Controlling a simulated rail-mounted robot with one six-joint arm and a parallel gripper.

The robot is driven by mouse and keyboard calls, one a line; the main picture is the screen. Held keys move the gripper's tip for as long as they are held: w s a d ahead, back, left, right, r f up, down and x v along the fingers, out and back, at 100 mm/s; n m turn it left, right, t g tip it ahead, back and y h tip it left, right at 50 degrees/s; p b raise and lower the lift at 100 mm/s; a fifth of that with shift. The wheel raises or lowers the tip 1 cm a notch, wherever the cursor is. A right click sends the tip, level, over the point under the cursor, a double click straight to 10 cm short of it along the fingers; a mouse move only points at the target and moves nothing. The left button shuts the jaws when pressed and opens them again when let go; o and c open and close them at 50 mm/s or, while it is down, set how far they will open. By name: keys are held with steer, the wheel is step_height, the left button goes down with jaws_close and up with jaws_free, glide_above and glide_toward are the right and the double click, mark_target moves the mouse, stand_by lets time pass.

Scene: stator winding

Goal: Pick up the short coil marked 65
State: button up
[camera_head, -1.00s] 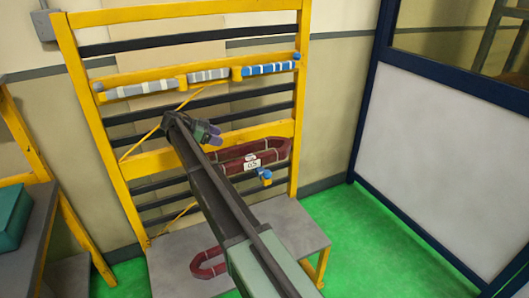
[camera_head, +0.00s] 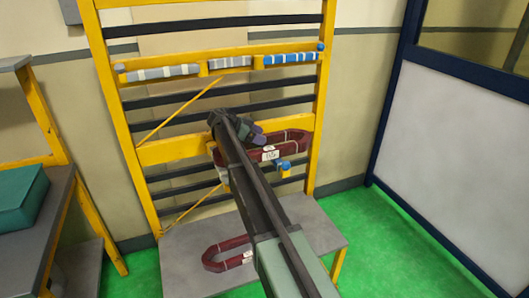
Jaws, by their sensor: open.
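A dark red looped coil (camera_head: 292,137) hangs on the yellow rack, with a white tag whose marking is too small to read surely. A second dark red coil (camera_head: 212,252) lies on the grey bench below, also with a white tag that I cannot read. My gripper (camera_head: 258,134) is open and empty. In the picture it is in front of the upper-left part of the hanging coil, and my arm covers part of that coil. My arm also passes close to the right end of the lower coil. I cannot tell whether my gripper touches the rack.
The yellow rack (camera_head: 120,125) has dark crossbars and grey (camera_head: 160,73) and blue (camera_head: 290,59) wrapped bars above. A blue-ended peg (camera_head: 285,166) sticks out below the hanging coil. A bench with a teal box (camera_head: 22,200) stands left. Green floor (camera_head: 400,225) is open at right.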

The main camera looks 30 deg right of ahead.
jaws_close()
steer(key=shift+r, duration=0.1)
stand_by(0.4)
step_height(320, 180, up, 10)
steer(key=p, duration=1)
